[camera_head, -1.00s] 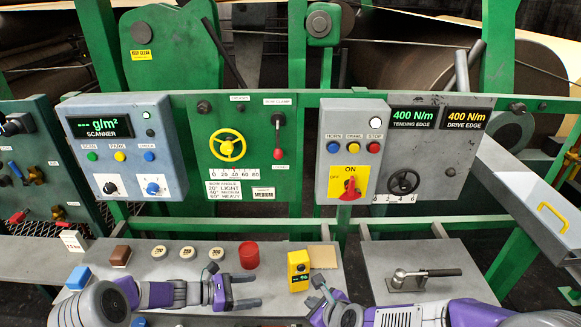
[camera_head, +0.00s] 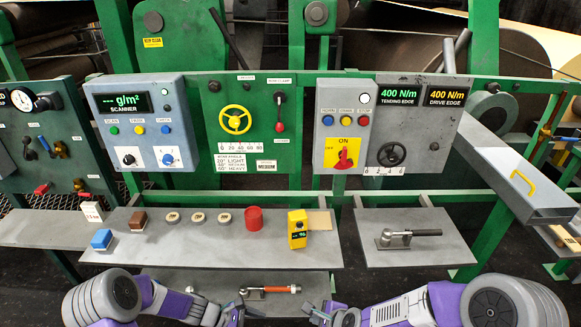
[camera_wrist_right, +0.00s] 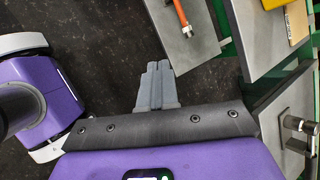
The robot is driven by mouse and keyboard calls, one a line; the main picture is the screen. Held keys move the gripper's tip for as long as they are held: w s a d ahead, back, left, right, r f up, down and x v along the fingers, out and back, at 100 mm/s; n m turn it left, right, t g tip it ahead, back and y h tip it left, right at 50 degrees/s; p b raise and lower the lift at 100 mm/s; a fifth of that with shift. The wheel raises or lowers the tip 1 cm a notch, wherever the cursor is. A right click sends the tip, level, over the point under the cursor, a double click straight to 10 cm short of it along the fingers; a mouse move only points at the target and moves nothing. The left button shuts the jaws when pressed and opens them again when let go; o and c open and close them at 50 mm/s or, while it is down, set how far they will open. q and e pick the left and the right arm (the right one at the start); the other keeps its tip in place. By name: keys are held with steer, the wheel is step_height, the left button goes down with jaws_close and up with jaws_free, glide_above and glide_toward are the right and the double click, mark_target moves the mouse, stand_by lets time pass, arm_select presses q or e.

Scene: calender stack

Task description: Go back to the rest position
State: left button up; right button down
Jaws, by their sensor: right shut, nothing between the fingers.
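My right gripper (camera_head: 322,313) is low at the bottom of the head view, in front of the lower shelf. In the right wrist view its two grey fingers (camera_wrist_right: 157,84) lie together, with nothing between them, above the dark floor. My left gripper (camera_head: 234,314) is also low at the bottom of the head view, left of the right one. Its fingers are too small and cut off by the frame edge to tell their opening. Both forearms are bent inward, below the grey bench top (camera_head: 180,253).
The bench holds a blue block (camera_head: 102,239), a brown block (camera_head: 138,220), several round discs, a red cup (camera_head: 254,218) and a yellow device (camera_head: 297,228). A lever tool (camera_head: 408,235) lies on the right plate. An orange-handled tool (camera_head: 270,289) lies on the lower shelf. Control panels stand behind.

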arm_select(q)
steer(key=s+f+m+y, duration=0.3)
steer(key=s+f+m, duration=0.1)
steer(key=s+m, duration=0.3)
steer(key=s+f+m+y, duration=0.2)
steer(key=s+f+m, duration=0.2)
steer(key=s+m, duration=0.3)
steer(key=s, duration=0.2)
steer(key=shift+s+d+f+m+y, duration=0.3)
steer(key=shift+s+f+m+y, duration=0.05)
steer(key=shift+s+m+y, duration=0.05)
arm_select(e)
steer(key=s+d+f+n+g, duration=0.2)
steer(key=s+f+n+g, duration=0.3)
steer(key=s+f+n, duration=1)
step_height(320, 180, down, 3)
steer(key=shift+s+d+r+n+g, duration=0.1)
steer(key=shift+s+d+n+g, duration=0.15)
steer(key=shift+n, duration=0.75)
